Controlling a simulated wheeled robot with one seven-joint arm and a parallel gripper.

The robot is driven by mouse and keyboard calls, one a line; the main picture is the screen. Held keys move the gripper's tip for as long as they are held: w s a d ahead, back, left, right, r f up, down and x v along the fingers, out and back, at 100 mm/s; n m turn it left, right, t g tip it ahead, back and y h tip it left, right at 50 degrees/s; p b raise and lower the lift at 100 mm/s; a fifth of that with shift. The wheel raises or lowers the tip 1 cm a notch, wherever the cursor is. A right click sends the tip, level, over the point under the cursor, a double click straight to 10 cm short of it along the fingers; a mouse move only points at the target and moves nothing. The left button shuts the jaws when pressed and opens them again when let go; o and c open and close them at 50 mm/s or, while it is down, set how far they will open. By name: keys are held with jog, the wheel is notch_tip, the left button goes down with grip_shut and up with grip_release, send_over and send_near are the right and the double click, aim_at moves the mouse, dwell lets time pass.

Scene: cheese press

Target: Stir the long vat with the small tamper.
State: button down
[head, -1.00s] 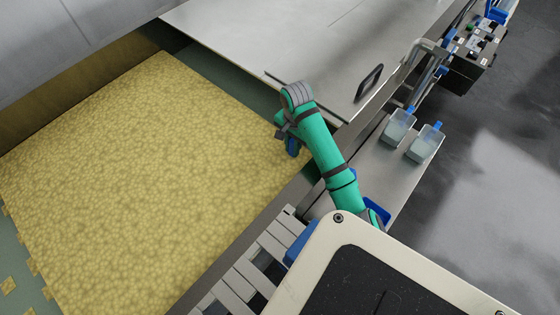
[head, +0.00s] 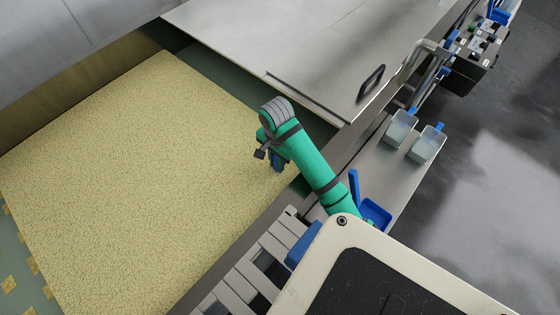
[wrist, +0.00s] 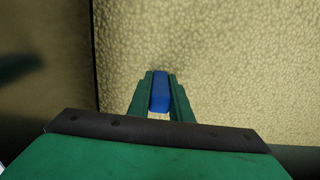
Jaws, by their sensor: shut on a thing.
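The long vat (head: 240,84) fills the left of the head view. A wide bed of pale yellow curd (head: 130,170) lies in it. My gripper (wrist: 160,76) is over the curd near the vat's right-hand side. In the wrist view its two green fingers are shut on the blue handle of the small tamper (wrist: 160,92). A bit of blue also shows below my gripper in the head view (head: 279,162). The tamper's lower end is hidden, so I cannot tell how deep it reaches.
A steel cover (head: 300,45) with a black handle lies across the vat's far part. A slatted step (head: 250,265) is near the vat's side.

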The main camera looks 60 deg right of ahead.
jog(key=a, duration=0.6)
jog(key=shift+w, duration=0.2)
jog(key=shift+d+r, duration=0.1)
jog(key=shift+r, duration=0.05)
notch_tip(320, 180, up, 10)
dwell(1.4)
jog(key=shift+w, duration=0.1)
jog(key=shift+r, duration=0.1)
